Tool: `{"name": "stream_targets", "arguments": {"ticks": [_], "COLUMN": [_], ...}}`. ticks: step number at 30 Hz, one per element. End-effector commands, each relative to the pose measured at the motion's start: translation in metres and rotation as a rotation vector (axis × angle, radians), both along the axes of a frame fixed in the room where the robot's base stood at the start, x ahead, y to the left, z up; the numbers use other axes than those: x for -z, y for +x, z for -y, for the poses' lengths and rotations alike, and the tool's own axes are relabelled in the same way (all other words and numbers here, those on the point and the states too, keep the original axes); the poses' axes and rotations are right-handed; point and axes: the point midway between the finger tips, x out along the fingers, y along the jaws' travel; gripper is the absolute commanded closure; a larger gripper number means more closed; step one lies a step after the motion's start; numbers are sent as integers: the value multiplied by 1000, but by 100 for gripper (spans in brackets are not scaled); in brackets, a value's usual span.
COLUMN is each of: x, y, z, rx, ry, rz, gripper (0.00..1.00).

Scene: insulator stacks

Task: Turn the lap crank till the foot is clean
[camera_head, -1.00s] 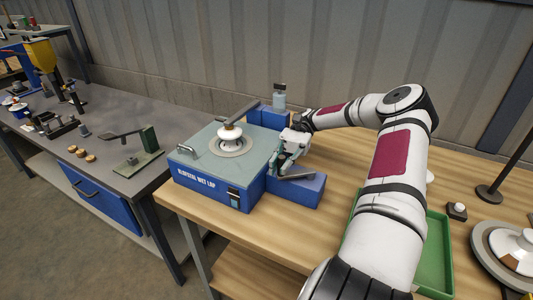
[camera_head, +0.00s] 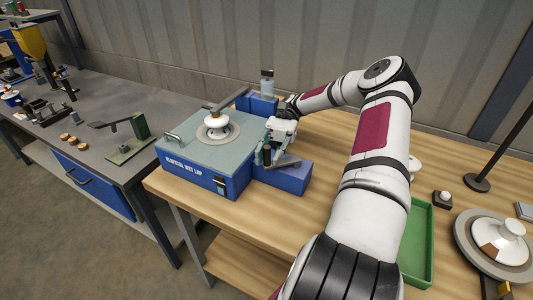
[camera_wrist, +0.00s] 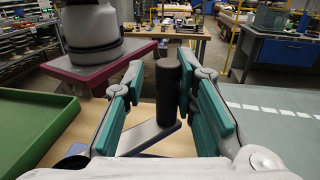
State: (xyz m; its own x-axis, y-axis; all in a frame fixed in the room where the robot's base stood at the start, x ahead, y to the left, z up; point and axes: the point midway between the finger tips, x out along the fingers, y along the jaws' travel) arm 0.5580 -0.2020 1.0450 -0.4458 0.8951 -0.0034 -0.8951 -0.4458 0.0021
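The wet lap (camera_head: 192,177) is a blue box with a grey-green top on the wooden bench. A white insulator (camera_head: 217,123) sits upright on its round plate (camera_head: 234,137), under a bar. Its underside is hidden. The crank's grey arm (camera_head: 284,162) lies above a low blue block at the lap's right side. Its upright dark handle (camera_wrist: 168,92) stands between the teal finger pads of my gripper (camera_wrist: 158,88). The right pad is very close to the handle; a gap shows on the left. In the head view my gripper (camera_head: 270,143) is over the crank.
A green tray (camera_head: 421,245) lies to the right of my arm. A large round plate with a white insulator (camera_head: 505,240) is at the far right. A grey bench (camera_head: 100,112) with small tools stands at the left. Bare wood (camera_head: 325,160) shows right of the lap.

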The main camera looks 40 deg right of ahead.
Motion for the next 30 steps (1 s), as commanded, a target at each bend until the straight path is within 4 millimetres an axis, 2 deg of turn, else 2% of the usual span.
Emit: {"name": "stream_targets", "arguments": {"ticks": [10,14,23,30], "x": [-1,-8,-51,-76], "y": [1,1,1,1], "z": [-2,-2,-1,0], "rx": [1,0,4,4], "ry": [2,1,4,6], "rz": [2,2,6,5], "gripper": [64,64,64,64]}}
